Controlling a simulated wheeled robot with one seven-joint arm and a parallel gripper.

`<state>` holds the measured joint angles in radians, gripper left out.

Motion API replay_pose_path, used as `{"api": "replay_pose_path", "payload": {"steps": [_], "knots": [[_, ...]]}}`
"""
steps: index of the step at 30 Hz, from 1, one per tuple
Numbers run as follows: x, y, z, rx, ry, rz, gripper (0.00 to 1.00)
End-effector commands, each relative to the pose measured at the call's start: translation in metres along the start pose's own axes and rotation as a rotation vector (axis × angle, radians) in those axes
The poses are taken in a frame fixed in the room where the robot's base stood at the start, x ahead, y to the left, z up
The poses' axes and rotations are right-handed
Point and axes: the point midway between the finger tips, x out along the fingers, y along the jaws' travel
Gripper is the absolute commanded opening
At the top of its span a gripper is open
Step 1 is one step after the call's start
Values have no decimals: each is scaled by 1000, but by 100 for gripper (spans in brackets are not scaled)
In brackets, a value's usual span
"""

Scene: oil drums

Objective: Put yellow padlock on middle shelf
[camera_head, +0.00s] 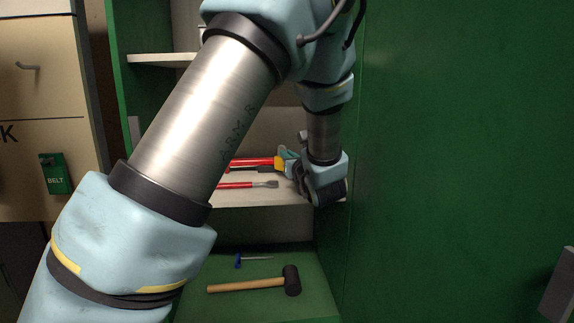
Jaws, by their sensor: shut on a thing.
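The yellow padlock (279,163) shows as a small yellow patch at the tips of my gripper (284,161). My gripper is shut on it, pointing left inside the green cabinet. They are just above the middle shelf (270,197), a pale board. I cannot tell whether the padlock touches the shelf or the tools behind it. My arm hides the left part of this shelf, and the gripper hides part of the padlock.
Red-handled tools (250,163) and a red-handled chisel (240,185) lie on the middle shelf, close to the padlock. A mallet (245,286) and a blue-handled screwdriver (252,260) lie on the green level below. An upper shelf (160,59) and the cabinet's right wall (400,150) bound the space.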

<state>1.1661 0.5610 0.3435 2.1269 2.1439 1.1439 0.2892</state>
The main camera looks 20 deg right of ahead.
Motion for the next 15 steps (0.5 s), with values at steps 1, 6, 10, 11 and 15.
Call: {"api": "replay_pose_path", "payload": {"steps": [1,6,10,11,15], "knots": [[0,0,-10,5,2,0,0],[0,0,-23,0,0,0,0],[0,0,-22,-1,0,0,0],[0,0,-22,-1,0,0,0],[0,0,-26,0,0,0,0]]}}
